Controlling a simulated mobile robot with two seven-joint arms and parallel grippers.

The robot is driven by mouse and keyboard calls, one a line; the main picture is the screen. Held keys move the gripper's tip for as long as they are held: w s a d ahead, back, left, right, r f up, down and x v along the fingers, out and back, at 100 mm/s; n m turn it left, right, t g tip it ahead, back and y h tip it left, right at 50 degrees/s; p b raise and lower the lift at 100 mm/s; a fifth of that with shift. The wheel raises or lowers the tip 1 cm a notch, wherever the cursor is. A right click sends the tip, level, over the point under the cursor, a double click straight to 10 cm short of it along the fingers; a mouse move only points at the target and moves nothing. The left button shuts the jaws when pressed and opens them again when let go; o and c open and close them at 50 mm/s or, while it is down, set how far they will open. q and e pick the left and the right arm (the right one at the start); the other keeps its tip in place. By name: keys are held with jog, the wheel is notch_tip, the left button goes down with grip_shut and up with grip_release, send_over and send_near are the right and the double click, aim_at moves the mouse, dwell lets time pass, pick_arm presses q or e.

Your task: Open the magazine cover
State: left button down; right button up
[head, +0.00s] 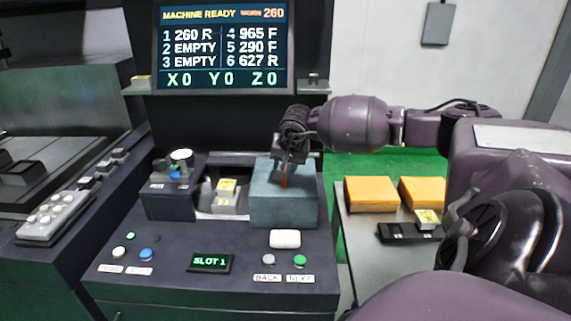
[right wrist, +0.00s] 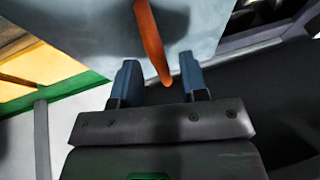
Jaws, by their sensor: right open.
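The magazine cover (head: 270,211) looks like a blue-grey box-shaped hood on the right part of the console. A red-orange handle (head: 283,181) stands out from it. My right gripper (head: 287,165) is at the cover's top, by the handle. In the right wrist view, the open fingers (right wrist: 158,78) stand either side of the orange handle (right wrist: 150,40), with gaps beside it. The cover's pale blue surface (right wrist: 95,25) fills the upper part there. Left of the cover, the magazine's inside shows labelled blocks (head: 226,187). My left gripper is out of view.
The console front has a SLOT 1 display (head: 210,262), a white rounded piece (head: 285,239) and a green button (head: 300,261). A screen (head: 224,47) hangs above. A side table at right bears yellow blocks (head: 371,194) and a black holder (head: 402,232).

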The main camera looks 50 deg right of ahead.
jog(key=v, duration=1)
jog(key=shift+s+r, duration=0.15)
jog(key=shift+r, duration=0.2)
jog(key=shift+a, duration=0.1)
